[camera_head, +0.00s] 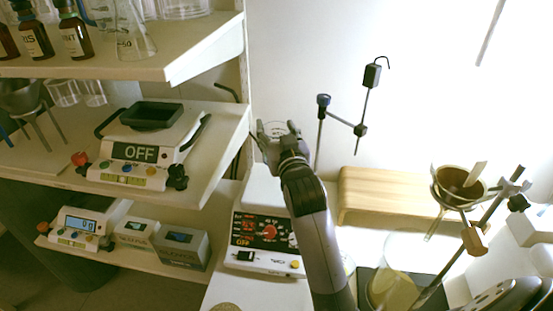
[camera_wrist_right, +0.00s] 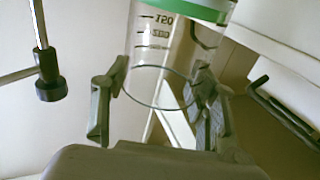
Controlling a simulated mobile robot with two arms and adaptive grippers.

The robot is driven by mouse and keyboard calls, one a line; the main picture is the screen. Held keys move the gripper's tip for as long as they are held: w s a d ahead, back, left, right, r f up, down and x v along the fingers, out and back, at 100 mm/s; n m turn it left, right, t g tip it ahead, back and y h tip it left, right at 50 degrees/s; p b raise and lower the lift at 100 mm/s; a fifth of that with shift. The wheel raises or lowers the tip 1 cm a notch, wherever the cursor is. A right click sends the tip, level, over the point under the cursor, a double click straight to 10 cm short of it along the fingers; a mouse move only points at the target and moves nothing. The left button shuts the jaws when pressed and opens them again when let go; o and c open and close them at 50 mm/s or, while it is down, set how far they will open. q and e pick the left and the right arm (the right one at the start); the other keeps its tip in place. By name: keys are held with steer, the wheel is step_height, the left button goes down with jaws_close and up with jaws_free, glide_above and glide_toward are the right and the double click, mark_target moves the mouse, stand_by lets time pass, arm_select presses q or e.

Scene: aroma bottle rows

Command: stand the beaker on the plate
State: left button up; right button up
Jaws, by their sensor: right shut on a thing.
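My right gripper (camera_head: 277,128) is shut on a clear glass beaker. In the head view only a faint outline of the beaker (camera_head: 280,125) shows between the fingers. In the right wrist view the beaker (camera_wrist_right: 158,48) has dark volume marks and a green band, and sits between the two fingers. The plate seems to be the pale top (camera_head: 262,190) of a white hotplate-stirrer with a black and red control panel. The gripper appears above and behind it, and the beaker is apart from it. My arm hides part of the plate's right side. My left gripper is not in view.
Shelves at left hold brown bottles (camera_head: 75,37), a flask (camera_head: 133,40) and a scale (camera_head: 140,152) reading OFF. A stand with a dark rod (camera_head: 319,135) rises just right of the gripper. A wooden box (camera_head: 385,195) and a funnel stand (camera_head: 458,186) are farther right.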

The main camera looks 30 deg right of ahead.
step_height(320, 180, down, 8)
stand_by(0.4)
steer(key=o, duration=1.7)
steer(key=shift+f, duration=0.15)
steer(key=shift+o, duration=0.2)
